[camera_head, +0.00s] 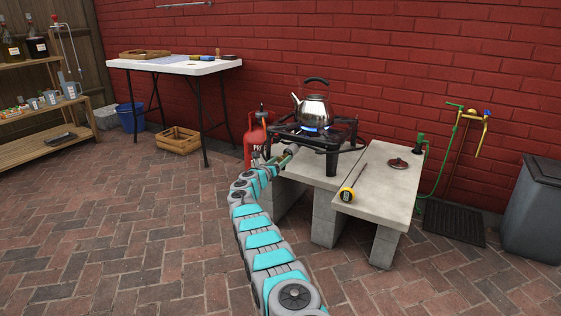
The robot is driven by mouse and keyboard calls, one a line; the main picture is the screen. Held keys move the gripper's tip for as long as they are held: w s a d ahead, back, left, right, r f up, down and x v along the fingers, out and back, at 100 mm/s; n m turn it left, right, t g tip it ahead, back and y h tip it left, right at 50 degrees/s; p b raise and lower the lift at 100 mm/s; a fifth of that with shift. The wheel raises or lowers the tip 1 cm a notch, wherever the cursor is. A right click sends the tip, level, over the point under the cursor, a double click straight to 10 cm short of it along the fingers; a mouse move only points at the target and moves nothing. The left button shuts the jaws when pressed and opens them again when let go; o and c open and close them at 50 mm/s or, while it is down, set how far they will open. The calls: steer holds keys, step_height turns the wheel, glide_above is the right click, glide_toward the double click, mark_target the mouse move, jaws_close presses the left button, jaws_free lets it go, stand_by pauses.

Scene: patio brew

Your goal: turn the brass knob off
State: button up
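A black gas burner (330,143) stands on the concrete bench. A steel kettle (311,108) sits upright on it, and a blue flame (309,129) burns beneath. My arm reaches up from the bottom of the picture. My gripper (287,153) is at the front left of the burner, close to its edge. I cannot make out the brass knob clearly; it is too small or hidden behind my gripper. I cannot tell whether my gripper touches anything or how its fingers stand.
A red gas bottle (254,143) stands just left of the burner. A yellow-and-black thermometer (350,187) and a dark red lid (397,164) lie on the concrete bench (383,195). A brass wall tap (470,115) is to the right. The brick floor at left is open.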

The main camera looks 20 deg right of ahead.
jaws_close()
stand_by(0.3)
